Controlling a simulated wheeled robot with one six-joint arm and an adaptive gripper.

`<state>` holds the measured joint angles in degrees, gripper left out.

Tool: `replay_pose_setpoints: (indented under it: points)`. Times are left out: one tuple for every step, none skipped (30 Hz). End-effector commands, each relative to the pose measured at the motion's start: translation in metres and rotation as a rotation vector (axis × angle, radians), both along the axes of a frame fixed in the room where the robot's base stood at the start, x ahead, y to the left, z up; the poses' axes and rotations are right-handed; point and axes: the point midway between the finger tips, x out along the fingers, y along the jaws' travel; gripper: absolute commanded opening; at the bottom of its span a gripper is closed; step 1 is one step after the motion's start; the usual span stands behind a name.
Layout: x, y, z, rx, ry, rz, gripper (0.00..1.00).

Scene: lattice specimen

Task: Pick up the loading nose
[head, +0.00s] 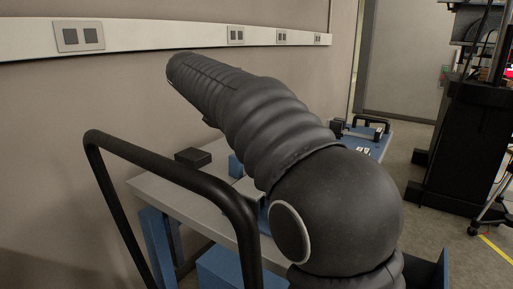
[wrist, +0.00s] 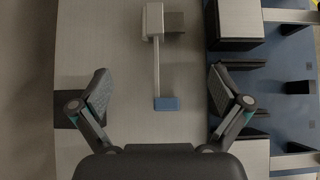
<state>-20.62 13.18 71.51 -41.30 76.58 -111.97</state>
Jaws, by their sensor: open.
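In the wrist view a piece with a pale grey block (wrist: 153,20), a thin rod and a blue end block (wrist: 167,103) lies on the grey bench top. It may be the loading nose; I cannot tell for certain. My gripper (wrist: 159,84) is open and empty, with one finger to the left of this piece and one to its right. The rod and blue end lie between the fingers in the picture. The height of the fingers above it is unclear. In the head view my arm hides the gripper and much of the bench.
A blue fixture (wrist: 285,85) with dark and pale blocks stands at the right, close to my right finger. The bench (head: 178,198) stands against the wall and carries a dark block (head: 193,157). A black handrail (head: 165,168) is in front of the bench.

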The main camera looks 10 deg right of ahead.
Motion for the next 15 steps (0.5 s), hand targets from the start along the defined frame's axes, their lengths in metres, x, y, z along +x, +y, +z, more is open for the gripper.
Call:
replay_pose_setpoints:
  points:
    - [0.003,-0.004,-0.005,-0.001,0.002,-0.002,1.0]
    - [0.005,-0.007,-0.008,-0.001,0.002,-0.004,1.0]
    - [0.009,-0.012,-0.013,-0.001,0.002,-0.006,1.0]
    - [0.011,-0.016,-0.017,-0.001,0.003,-0.008,1.0]
    - [0.015,-0.02,-0.022,0.0,0.003,-0.009,1.0]
    - [0.019,-0.025,-0.027,-0.001,0.003,-0.013,1.0]
    - [0.022,-0.028,-0.031,-0.001,0.003,-0.013,1.0]
    - [0.024,-0.031,-0.035,0.0,0.003,-0.013,1.0]
    - [0.027,-0.035,-0.039,0.001,0.004,-0.015,1.0]
    - [0.03,-0.038,-0.043,0.0,0.002,-0.014,1.0]
    - [0.032,-0.04,-0.045,0.0,0.002,-0.014,1.0]
    - [0.034,-0.042,-0.049,0.001,0.002,-0.013,1.0]
    - [0.036,-0.043,-0.051,0.001,0.001,-0.013,1.0]
    - [0.037,-0.044,-0.053,0.001,0.0,-0.012,1.0]
    - [0.039,-0.045,-0.055,0.001,0.0,-0.012,1.0]
